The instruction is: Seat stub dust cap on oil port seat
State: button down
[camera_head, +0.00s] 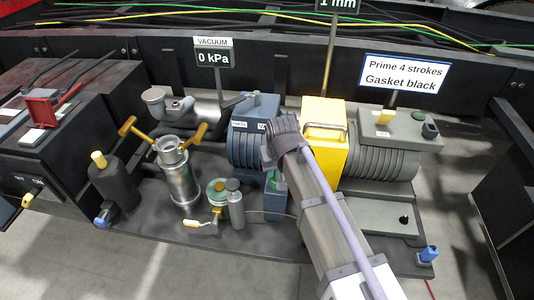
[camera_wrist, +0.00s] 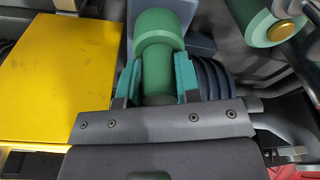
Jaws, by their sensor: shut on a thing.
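My gripper (camera_wrist: 158,82) has two teal fingers on either side of a green, stepped cylinder, likely the stub dust cap (camera_wrist: 158,35). It is shut on this piece, whose wider end points away from the gripper. In the head view my arm covers most of the gripper; only a little green shows beside the blue pump. A second green cylinder with a brass disc (camera_wrist: 282,31) is at the upper right of the wrist view, apart from the held piece. I cannot tell which part is the oil port seat.
The yellow block (camera_head: 323,135) stands beside the blue finned pump (camera_head: 254,140). Left of the pump are a green-topped fitting (camera_head: 217,187) and a steel vessel (camera_head: 177,178) with yellow handles. The dark base plate (camera_head: 150,225) has some bare room in front.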

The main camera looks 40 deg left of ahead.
jog(key=c, duration=1.1)
grip_release()
jog(key=shift+c, duration=0.2)
jog(key=shift+r, duration=0.15)
jog(key=shift+s+d+r+p, duration=0.1)
jog(key=shift+r+p, duration=0.65)
jog(key=shift+p, duration=0.1)
jog(key=shift+s+d+r+p, duration=0.1)
jog(key=shift+r+p, duration=0.65)
jog(key=shift+p, duration=0.05)
jog(key=shift+r, duration=0.1)
jog(key=o, duration=0.6)
jog(key=shift+c, duration=0.2)
jog(key=c, duration=0.6)
jog(key=shift+o, duration=0.2)
